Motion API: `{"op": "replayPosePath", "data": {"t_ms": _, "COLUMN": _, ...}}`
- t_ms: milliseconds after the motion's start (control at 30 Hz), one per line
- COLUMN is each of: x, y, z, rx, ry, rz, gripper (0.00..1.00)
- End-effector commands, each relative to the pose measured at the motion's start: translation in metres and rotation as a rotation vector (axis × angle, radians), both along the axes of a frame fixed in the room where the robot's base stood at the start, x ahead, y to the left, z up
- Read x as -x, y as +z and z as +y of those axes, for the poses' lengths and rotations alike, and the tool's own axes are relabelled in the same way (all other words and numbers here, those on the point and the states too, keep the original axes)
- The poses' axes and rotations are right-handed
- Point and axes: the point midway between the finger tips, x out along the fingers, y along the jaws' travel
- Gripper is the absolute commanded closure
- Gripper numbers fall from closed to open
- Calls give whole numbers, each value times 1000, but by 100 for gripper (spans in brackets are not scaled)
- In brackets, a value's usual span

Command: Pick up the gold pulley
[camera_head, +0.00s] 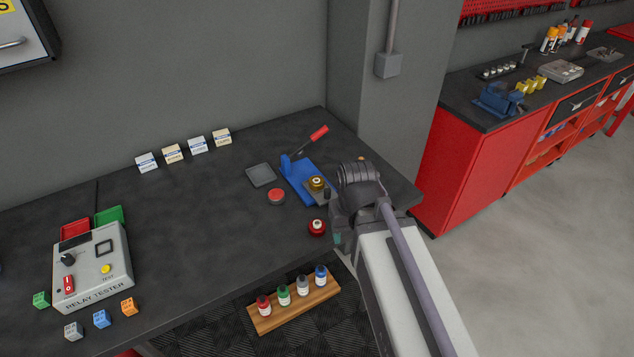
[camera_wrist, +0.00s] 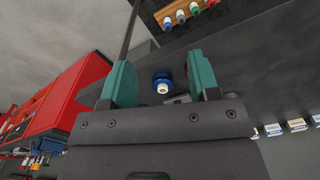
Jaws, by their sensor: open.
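A gold pulley (camera_head: 316,183) with a pale hub sits on the blue bench tool (camera_head: 298,172) with a red-tipped lever, at the right of the dark bench. My gripper (camera_head: 339,237) is just right of it in the head view, its fingers mostly hidden behind my arm. In the wrist view my gripper (camera_wrist: 162,77) has its two teal fingers apart and nothing held. A blue pulley (camera_wrist: 162,84) with a cream hub shows between and beyond them. I cannot make out the gold pulley in the wrist view.
A red pulley (camera_head: 317,228) and a red-topped round tin (camera_head: 276,197) lie near the tool. A small yellow-orange thing (camera_head: 361,158) shows partly behind my arm. A grey tray (camera_head: 261,175) lies left of the tool. A bottle rack (camera_head: 295,303) stands in front. The bench middle is clear.

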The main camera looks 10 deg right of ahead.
Motion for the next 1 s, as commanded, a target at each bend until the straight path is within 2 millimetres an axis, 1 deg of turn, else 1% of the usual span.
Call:
{"op": "replayPosePath", "data": {"t_ms": 33, "x": 0, "y": 0, "z": 0, "rx": 0, "ry": 0, "rz": 0, "gripper": 39}}
{"op": "replayPosePath", "data": {"t_ms": 200, "x": 0, "y": 0, "z": 0, "rx": 0, "ry": 0, "rz": 0, "gripper": 23}}
{"op": "replayPosePath", "data": {"t_ms": 267, "x": 0, "y": 0, "z": 0, "rx": 0, "ry": 0, "rz": 0, "gripper": 19}}
{"op": "replayPosePath", "data": {"t_ms": 467, "x": 0, "y": 1, "z": -1, "rx": 0, "ry": -2, "rz": 0, "gripper": 19}}
{"op": "replayPosePath", "data": {"t_ms": 500, "x": -2, "y": 4, "z": -5, "rx": 0, "ry": -11, "rz": 0, "gripper": 19}}
{"op": "replayPosePath", "data": {"t_ms": 533, "x": -11, "y": 6, "z": -8, "rx": 0, "ry": -19, "rz": 0, "gripper": 19}}
{"op": "replayPosePath", "data": {"t_ms": 567, "x": -23, "y": 8, "z": -11, "rx": -5, "ry": -28, "rz": -1, "gripper": 19}}
{"op": "replayPosePath", "data": {"t_ms": 633, "x": -69, "y": 15, "z": -18, "rx": -47, "ry": -18, "rz": -13, "gripper": 19}}
{"op": "replayPosePath", "data": {"t_ms": 667, "x": -96, "y": 18, "z": -20, "rx": -77, "ry": 32, "rz": -28, "gripper": 19}}
{"op": "replayPosePath", "data": {"t_ms": 700, "x": -133, "y": 22, "z": -23, "rx": -123, "ry": 142, "rz": -58, "gripper": 19}}
{"op": "replayPosePath", "data": {"t_ms": 767, "x": -177, "y": 27, "z": -25, "rx": -177, "ry": 331, "rz": -115, "gripper": 19}}
{"op": "replayPosePath", "data": {"t_ms": 800, "x": -202, "y": 29, "z": -25, "rx": -204, "ry": 460, "rz": -160, "gripper": 19}}
{"op": "replayPosePath", "data": {"t_ms": 900, "x": -241, "y": 33, "z": -19, "rx": -237, "ry": 767, "rz": -268, "gripper": 19}}
{"op": "replayPosePath", "data": {"t_ms": 933, "x": -245, "y": 34, "z": -17, "rx": -238, "ry": 845, "rz": -295, "gripper": 19}}
{"op": "replayPosePath", "data": {"t_ms": 1000, "x": -246, "y": 35, "z": -13, "rx": -230, "ry": 979, "rz": -340, "gripper": 19}}
